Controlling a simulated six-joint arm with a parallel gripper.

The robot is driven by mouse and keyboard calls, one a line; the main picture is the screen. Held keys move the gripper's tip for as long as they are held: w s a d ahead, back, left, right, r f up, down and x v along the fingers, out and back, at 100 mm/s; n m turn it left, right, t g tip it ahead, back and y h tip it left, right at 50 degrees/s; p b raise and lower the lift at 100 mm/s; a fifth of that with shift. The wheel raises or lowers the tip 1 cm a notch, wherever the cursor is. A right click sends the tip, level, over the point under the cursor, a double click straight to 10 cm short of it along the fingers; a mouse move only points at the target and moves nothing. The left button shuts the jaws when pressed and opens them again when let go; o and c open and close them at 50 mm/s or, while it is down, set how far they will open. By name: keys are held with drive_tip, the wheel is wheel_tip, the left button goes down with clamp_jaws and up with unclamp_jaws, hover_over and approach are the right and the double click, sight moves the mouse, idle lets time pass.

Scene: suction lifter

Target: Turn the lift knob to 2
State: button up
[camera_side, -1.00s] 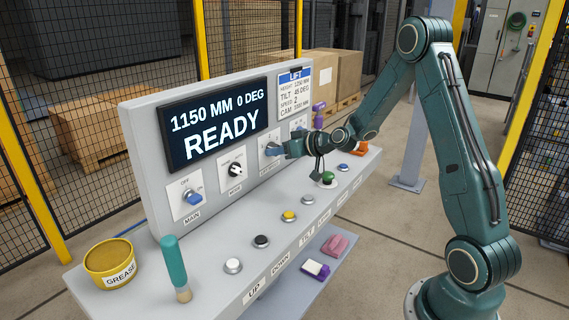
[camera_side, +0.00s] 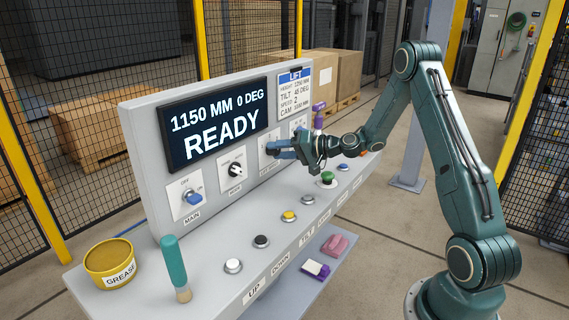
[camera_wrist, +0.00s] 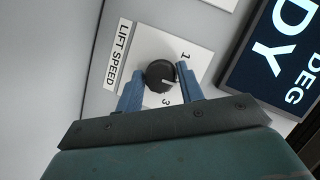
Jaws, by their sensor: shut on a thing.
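The lift speed knob (camera_wrist: 157,70) is round and black with a white pointer line. In the wrist view it sits on a white plate between my two blue fingertips. My gripper (camera_wrist: 160,75) is shut on this knob. The pointer line faces right in that view, toward the right finger, between the printed 1 (camera_wrist: 185,55) and 3 (camera_wrist: 166,102). No 2 shows on the plate, where the right finger covers part of it.
The display (camera_side: 215,122) reads 1150 MM 0 DEG READY. A lift card (camera_side: 294,92) hangs to its right. Push buttons, including a green one (camera_side: 327,178), line the ledge below my gripper.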

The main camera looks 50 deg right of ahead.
idle(0.3)
drive_tip(key=o, duration=0.9)
drive_tip(key=shift+c, duration=0.2)
drive_tip(key=shift+s, duration=0.1)
drive_tip(key=v, duration=1.3)
drive_tip(key=shift+s+d, duration=0.25)
drive_tip(key=shift+a, duration=0.1)
